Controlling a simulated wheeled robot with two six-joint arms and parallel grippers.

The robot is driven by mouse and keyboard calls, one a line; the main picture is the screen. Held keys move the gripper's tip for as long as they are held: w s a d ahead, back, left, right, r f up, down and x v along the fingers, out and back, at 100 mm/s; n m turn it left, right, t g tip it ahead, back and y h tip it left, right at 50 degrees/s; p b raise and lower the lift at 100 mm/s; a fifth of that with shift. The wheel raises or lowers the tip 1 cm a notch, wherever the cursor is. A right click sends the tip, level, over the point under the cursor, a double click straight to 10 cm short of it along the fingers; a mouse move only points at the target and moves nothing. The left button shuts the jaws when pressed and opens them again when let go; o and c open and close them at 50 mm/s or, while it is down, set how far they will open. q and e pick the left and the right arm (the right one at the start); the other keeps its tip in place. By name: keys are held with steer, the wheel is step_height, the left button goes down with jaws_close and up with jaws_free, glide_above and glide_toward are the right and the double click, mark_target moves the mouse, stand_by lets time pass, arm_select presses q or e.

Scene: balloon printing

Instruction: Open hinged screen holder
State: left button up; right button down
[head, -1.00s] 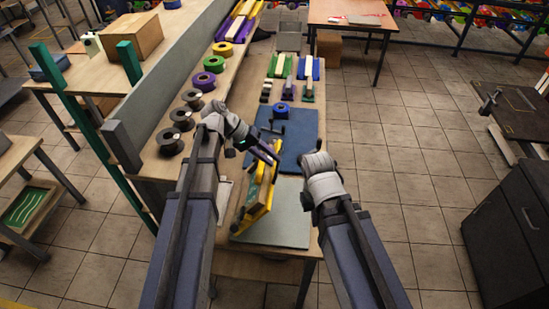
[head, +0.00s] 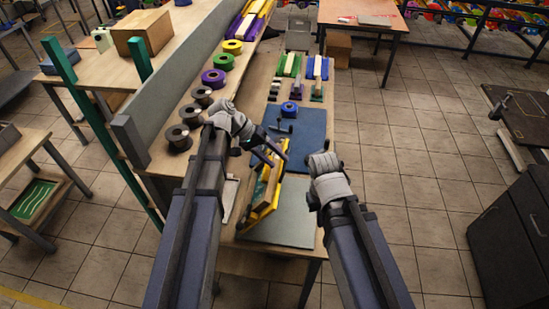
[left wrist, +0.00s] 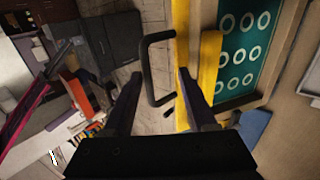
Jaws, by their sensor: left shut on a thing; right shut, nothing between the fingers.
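The hinged screen holder has a yellow frame (head: 264,208) and stands steeply tilted up from a grey-green base plate (head: 290,220) on the workbench. In the left wrist view its yellow edge (left wrist: 209,62) and a green screen with pale rings (left wrist: 243,42) show at the right. A dark bracket-shaped handle (left wrist: 148,70) shows between my left fingers. My left gripper (head: 271,152) is at the holder's upper end, shut on the holder; the exact contact is hard to see. My right gripper (head: 309,161) is shut and empty, right of the holder, its fingers mostly hidden by the wrist.
A blue mat (head: 305,125) lies behind the base plate. Dark spools (head: 179,137) line the bench's left side. Open floor (head: 400,180) lies to the right.

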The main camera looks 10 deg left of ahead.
arm_select(q)
steer(key=shift+a+r, duration=0.1)
steer(key=shift+a, duration=0.05)
steer(key=shift+a+r+p, duration=0.15)
steer(key=shift+r+p, duration=0.1)
steer(key=shift+p, duration=0.15)
steer(key=p+v, duration=0.5)
steer(key=v, duration=0.2)
steer(key=shift+f, duration=0.15)
